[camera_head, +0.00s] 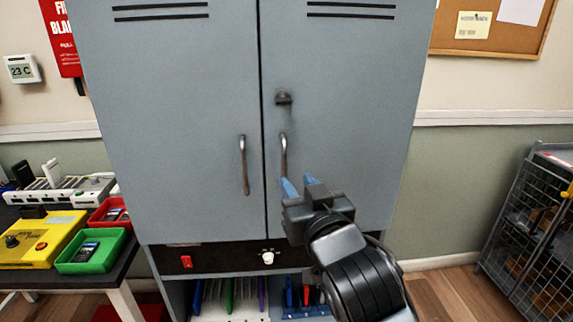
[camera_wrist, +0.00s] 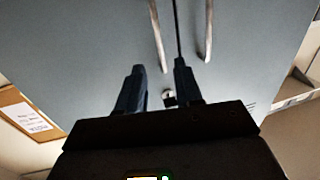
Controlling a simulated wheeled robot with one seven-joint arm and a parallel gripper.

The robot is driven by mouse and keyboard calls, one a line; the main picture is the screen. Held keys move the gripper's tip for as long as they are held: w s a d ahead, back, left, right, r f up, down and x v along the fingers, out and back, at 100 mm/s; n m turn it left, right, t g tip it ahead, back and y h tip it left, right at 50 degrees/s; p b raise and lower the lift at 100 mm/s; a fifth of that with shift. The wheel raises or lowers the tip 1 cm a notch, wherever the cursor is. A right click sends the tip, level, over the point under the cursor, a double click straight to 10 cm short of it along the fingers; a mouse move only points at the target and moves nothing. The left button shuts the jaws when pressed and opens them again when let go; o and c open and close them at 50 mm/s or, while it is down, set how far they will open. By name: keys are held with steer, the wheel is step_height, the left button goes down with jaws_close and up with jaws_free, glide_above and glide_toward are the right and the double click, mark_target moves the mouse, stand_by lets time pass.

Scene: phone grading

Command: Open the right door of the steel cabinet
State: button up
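The steel cabinet (camera_head: 170,120) is grey-blue and its two doors are shut, with a dark seam between them. The right door (camera_head: 350,130) carries a slim vertical handle (camera_head: 284,155) close to the seam and a dark latch (camera_head: 283,98) above it. My gripper (camera_head: 298,182) is in front of the right door, near the handle's lower end, with its blue fingers apart. The wrist view looks upside down; there the right door's handle (camera_wrist: 157,35) lies ahead of the gap between my fingers (camera_wrist: 158,65). I see nothing held. Contact with the handle cannot be told.
The left door's handle (camera_head: 244,165) is just left of the seam. A dark control panel with a red switch (camera_head: 186,262) and an open shelf lie below. A table with green (camera_head: 92,262) and red trays stands left. A wire cage (camera_head: 530,225) stands right, with clear floor between.

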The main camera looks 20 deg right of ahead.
mark_target(285, 165)
steer(key=shift+w+d+p, duration=0.25)
steer(key=shift+w+p, duration=0.15)
steer(key=shift+w, duration=1.55)
steer(key=shift+w+d+p, duration=0.2)
steer(key=shift+w+p, duration=0.15)
steer(key=shift+w, duration=1.55)
jaws_close()
